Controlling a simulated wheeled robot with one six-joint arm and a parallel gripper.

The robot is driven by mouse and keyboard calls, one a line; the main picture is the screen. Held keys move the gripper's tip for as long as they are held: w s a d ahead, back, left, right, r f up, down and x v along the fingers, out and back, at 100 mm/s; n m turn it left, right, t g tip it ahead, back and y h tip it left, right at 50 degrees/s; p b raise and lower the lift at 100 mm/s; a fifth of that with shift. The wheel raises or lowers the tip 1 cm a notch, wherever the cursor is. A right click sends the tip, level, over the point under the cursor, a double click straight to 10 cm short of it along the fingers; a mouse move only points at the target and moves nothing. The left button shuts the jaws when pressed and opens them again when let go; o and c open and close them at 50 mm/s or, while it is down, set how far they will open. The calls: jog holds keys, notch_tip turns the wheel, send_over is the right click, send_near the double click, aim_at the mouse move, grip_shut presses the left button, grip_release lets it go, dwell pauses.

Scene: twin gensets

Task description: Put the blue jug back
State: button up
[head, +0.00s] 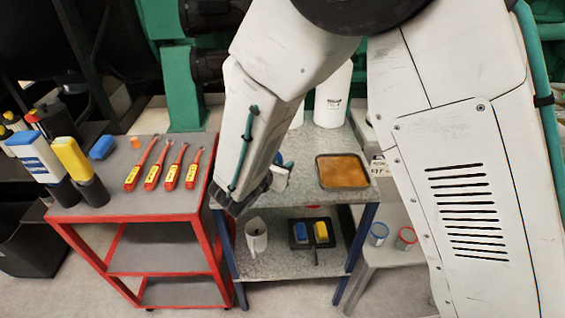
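A pale object with a blue part (283,170) shows on or just above the grey worktop of the blue-legged bench, partly hidden behind my arm. It may be the blue jug; I cannot tell for sure. My gripper (245,203) is dark and points down at the left front of this bench, close beside that object. My forearm hides most of it, so I cannot see whether it holds anything. A pale jug (256,236) stands on the bench's lower shelf.
A red cart (130,212) at left holds several red-yellow tools, blue and yellow items in dark holders, and a blue block (102,147). An orange-filled tray (342,171) and white bottles (332,100) occupy the bench top. A black tray (311,231) sits on its lower shelf.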

jog(key=v, duration=1)
jog(key=shift+s+r, duration=0.1)
jog(key=shift+r, duration=0.05)
jog(key=s+d+r+m+g, duration=0.25)
jog(key=d+m, duration=0.25)
jog(key=d, duration=0.3)
jog(key=s+d+r+m+g+h, duration=0.1)
jog(key=s+d+r+m+g, duration=0.15)
jog(key=d+r+m, duration=0.35)
jog(key=s+d+r+m+g, duration=0.2)
jog(key=d+m+g, duration=0.2)
jog(key=d, duration=0.5)
jog(key=s+d+r+m+y, duration=0.2)
jog(key=s+m+y, duration=0.2)
jog(key=s+m, duration=0.3)
jog(key=s+d+r+m+g+y, duration=0.1)
jog(key=s+d+r+m+y, duration=0.1)
jog(key=s+m+y, duration=0.2)
jog(key=shift+s+m, duration=1.7)
jog(key=shift+s, duration=0.3)
